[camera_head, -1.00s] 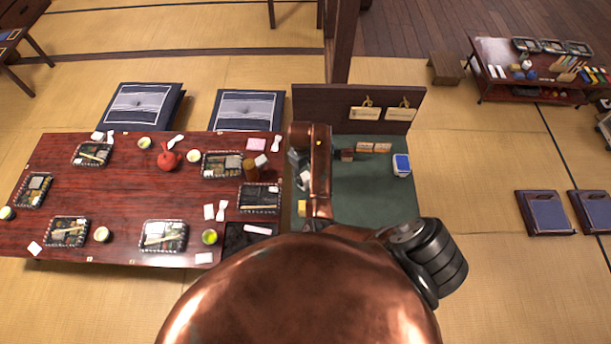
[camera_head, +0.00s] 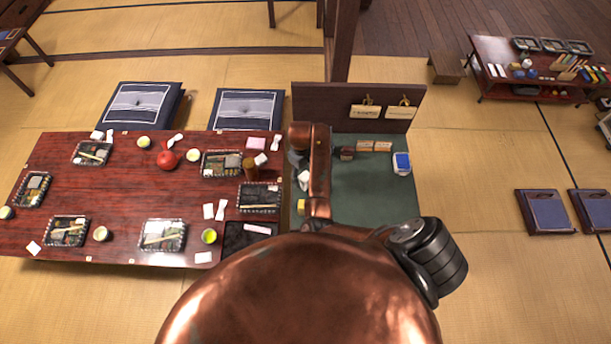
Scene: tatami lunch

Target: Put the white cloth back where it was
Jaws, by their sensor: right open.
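My right arm reaches up over the green work surface (camera_head: 375,195), beside the right end of the red table. My right gripper (camera_head: 297,159) is open, small and partly hidden behind my copper arm link. A small white thing (camera_head: 304,180), possibly the white cloth, shows just below it at the left edge of the green surface. I cannot tell whether they touch. Other small white pieces lie on the red table, among them one (camera_head: 221,210) by the dark tray and one (camera_head: 276,142) near the far right corner. My left gripper is not in view.
The red table (camera_head: 120,190) holds several lunch boxes, cups and a red teapot (camera_head: 167,160). A black tray (camera_head: 240,238) sits at its near right corner. The green surface holds small boxes (camera_head: 374,146) and a blue-and-white container (camera_head: 402,163). A dark board stands behind it.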

